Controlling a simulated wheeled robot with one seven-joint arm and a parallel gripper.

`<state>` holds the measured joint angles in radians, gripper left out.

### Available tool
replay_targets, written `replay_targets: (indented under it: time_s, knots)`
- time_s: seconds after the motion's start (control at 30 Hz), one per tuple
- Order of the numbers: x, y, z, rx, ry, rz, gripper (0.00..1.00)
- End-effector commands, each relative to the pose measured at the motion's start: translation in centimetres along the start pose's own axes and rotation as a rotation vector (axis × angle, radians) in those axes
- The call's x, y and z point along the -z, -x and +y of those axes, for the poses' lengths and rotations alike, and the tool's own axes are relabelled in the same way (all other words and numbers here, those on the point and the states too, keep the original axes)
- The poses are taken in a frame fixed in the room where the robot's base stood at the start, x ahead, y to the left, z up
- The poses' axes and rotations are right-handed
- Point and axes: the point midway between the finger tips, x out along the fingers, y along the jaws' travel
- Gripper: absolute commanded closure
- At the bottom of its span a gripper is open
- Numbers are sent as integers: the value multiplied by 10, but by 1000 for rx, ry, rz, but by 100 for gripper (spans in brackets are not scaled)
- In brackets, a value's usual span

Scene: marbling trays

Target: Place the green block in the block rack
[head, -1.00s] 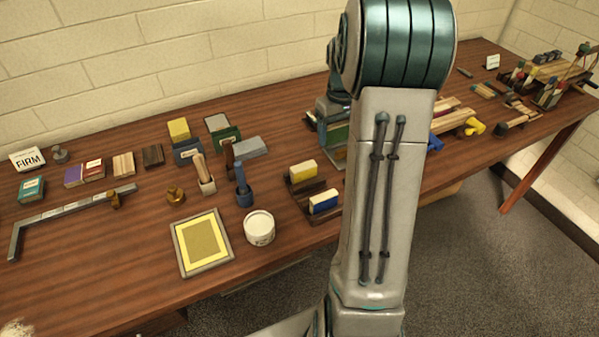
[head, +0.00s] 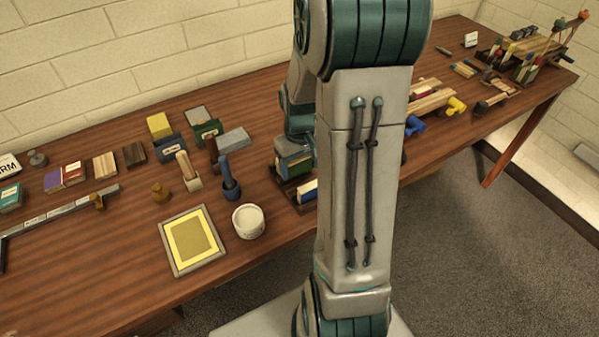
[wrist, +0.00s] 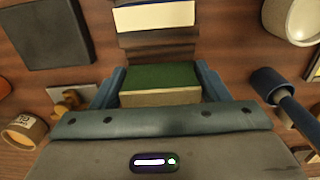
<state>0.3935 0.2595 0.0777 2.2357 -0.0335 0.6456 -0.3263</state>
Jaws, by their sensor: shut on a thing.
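My gripper (wrist: 160,84) is shut on the green block (wrist: 158,76), which has a green face and a pale cream face. The block sits between the two blue-grey fingers. The dark wooden block rack (wrist: 157,38) lies just above the held block in the wrist view, with a cream-and-blue block (wrist: 155,15) in it. In the head view my gripper (head: 293,168) is over the rack, and my arm hides much of both. A blue-and-cream block (head: 307,190) shows at the rack there. I cannot tell whether the green block touches the rack.
A white pot (head: 248,221), a blue-handled tool (head: 229,180) and a wooden-handled tool (head: 187,172) stand left of the rack. A yellow framed tray (head: 194,241) lies near the front edge. Grey and yellow blocks (head: 159,125) stand behind.

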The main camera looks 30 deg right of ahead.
Motion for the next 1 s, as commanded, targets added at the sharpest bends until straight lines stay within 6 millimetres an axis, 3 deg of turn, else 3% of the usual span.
replay_targets:
  time_s: [0.3,0.73,0.77,0.8,1.0]
  knots:
    - [-1,-36,0,2,-1,-3,54]
    - [0,-44,0,1,-1,-1,54]
    - [0,-42,0,1,-1,-1,23]
    - [0,-42,0,1,-1,-1,12]
    - [0,-42,0,1,-1,-1,10]
